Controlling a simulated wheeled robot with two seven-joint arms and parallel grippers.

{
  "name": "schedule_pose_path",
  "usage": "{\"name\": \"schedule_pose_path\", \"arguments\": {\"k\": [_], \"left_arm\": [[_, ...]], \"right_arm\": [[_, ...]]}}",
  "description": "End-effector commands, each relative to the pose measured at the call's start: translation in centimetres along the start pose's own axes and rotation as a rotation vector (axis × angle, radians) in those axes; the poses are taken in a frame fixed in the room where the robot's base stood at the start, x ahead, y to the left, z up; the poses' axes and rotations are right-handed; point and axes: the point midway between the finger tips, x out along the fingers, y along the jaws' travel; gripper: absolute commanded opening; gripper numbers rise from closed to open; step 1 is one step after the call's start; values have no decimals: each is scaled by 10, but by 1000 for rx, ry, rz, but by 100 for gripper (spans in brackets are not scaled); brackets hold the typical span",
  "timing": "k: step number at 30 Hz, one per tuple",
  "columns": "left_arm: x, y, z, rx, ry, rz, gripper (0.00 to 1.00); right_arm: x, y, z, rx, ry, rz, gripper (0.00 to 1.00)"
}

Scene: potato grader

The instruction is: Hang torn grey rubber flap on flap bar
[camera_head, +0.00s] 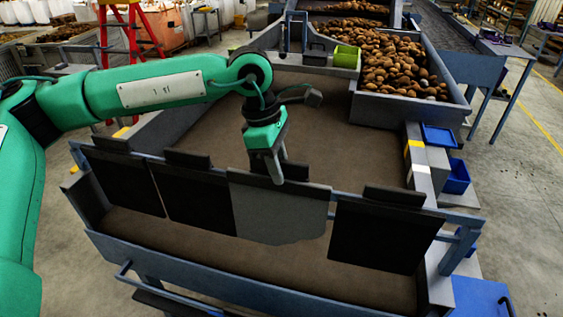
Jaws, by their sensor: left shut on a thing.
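The torn grey rubber flap (277,212) hangs in the row of flaps at the front of the grader, with an uneven lower edge. Black flaps hang on either side of it. The flap bar (334,196) runs along the top of the row and shows in the gaps between flaps. My left gripper (275,172) points down at the grey flap's top edge and is shut on it. The fingertips partly cover that edge, so I cannot tell how its top sits on the bar. My right gripper is not in view.
Black flaps (384,236) hang close on both sides. Behind them lies the empty brown bed (340,135) of the grader. Potatoes (400,65) fill a bin at the back right. Blue bins (455,177) stand at the right side.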

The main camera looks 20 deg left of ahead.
Motion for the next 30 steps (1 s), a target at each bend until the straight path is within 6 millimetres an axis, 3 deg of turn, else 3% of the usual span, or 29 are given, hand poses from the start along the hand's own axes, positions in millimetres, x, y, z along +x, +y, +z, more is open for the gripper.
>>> {"name": "schedule_pose_path", "arguments": {"k": [30], "left_arm": [[0,-73,0,1,-1,1,0]], "right_arm": [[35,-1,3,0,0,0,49]]}}
